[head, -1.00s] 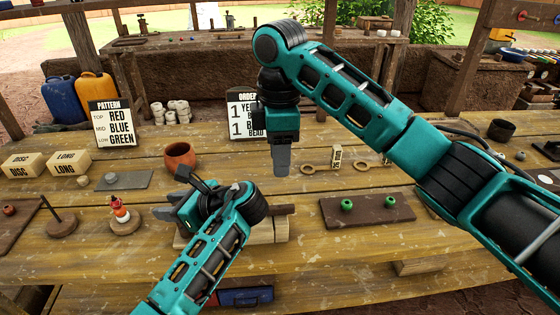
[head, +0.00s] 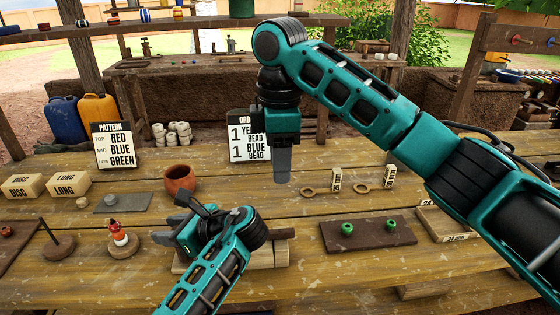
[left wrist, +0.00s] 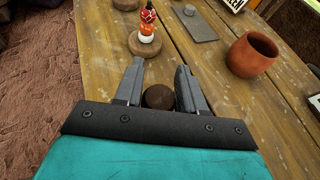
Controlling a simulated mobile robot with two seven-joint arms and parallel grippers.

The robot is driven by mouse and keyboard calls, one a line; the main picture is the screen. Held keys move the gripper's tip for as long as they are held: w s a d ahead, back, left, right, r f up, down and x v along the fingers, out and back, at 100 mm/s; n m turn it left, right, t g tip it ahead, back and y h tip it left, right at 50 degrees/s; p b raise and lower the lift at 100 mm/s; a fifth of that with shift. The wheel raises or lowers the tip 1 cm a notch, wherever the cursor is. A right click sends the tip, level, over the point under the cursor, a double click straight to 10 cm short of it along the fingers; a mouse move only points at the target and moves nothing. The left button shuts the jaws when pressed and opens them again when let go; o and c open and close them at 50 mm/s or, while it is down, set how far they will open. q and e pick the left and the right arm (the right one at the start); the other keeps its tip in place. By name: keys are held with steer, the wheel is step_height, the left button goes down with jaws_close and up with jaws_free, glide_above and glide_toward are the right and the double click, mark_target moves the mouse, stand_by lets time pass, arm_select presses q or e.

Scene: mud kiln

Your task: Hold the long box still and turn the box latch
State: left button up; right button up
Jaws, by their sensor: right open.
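A pale block marked LONG (head: 70,184) lies at the table's left, apart from both grippers; I cannot pick out a latch on it. My left gripper (head: 180,240) is low over the front of the table, by a pale wooden block (head: 270,256) with a dark bar (head: 282,234). In the left wrist view its fingers (left wrist: 159,64) stand apart, with a dark round end (left wrist: 158,97) between them; whether they touch it is unclear. My right gripper (head: 283,180) points down above the table in front of the order sign, holding nothing visible; its fingers are seen edge-on.
A block marked DISC (head: 21,187) is beside the LONG block. A clay pot (head: 180,179), a red-and-white figure (head: 118,232) and a peg stand (head: 58,246) are near my left gripper. A dark board with green beads (head: 368,236) and two rings with tags (head: 318,191) lie to the right.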

arm_select(q)
steer(key=o, duration=0.5)
